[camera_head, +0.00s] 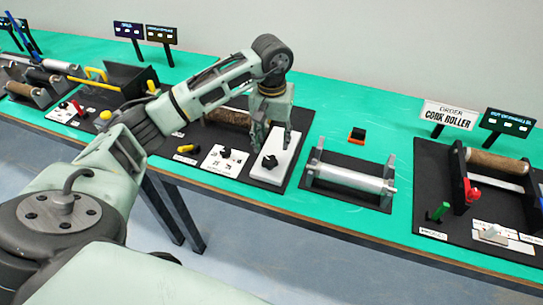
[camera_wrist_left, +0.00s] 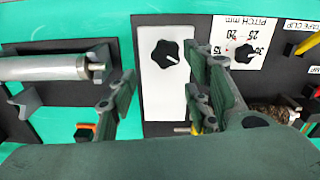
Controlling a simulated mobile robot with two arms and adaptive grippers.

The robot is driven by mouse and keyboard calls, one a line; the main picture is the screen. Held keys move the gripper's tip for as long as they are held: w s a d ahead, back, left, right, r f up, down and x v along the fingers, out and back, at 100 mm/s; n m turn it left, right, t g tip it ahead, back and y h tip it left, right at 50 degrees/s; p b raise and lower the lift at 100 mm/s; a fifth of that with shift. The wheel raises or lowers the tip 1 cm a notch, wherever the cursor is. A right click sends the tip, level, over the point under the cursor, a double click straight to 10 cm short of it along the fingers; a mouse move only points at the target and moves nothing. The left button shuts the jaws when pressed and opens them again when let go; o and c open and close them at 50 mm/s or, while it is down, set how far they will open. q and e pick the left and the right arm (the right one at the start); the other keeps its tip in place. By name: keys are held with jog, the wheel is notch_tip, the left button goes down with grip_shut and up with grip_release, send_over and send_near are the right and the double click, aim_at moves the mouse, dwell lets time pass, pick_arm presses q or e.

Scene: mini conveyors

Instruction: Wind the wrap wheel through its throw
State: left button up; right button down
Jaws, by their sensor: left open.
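A black knob (camera_head: 269,161) sits on a tall white plate on the bench; it also shows in the left wrist view (camera_wrist_left: 166,53), with a light pointer mark. It is likely the wrap wheel, but I see no label on it. A second black knob (camera_head: 224,153) sits on the printed "PITCH mm" dial card (camera_wrist_left: 241,35) beside it. My left gripper (camera_head: 272,130) is open and empty, above the white plate (camera_wrist_left: 164,85). In the wrist view the black knob shows between and beyond the fingers, apart from them. My right gripper is not in view.
A grey roller on a stand (camera_head: 347,178) is right of the white plate. A cork roller (camera_head: 497,163) stands farther right by an "ORDER CORK ROLLER" sign (camera_head: 449,116). A brown roller (camera_head: 228,116) lies behind the dial card.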

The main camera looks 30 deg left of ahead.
aim_at(272, 161)
pick_arm(q)
jog(key=shift+a+f, duration=0.2)
notch_tip(272, 161, down, 6)
jog(key=shift+f+p, duration=0.1)
jog(key=shift+p, duration=0.95)
jog(key=shift+d+f, duration=0.1)
jog(key=shift+f, duration=0.45)
jog(key=c, duration=1)
jog(key=shift+c, duration=0.2)
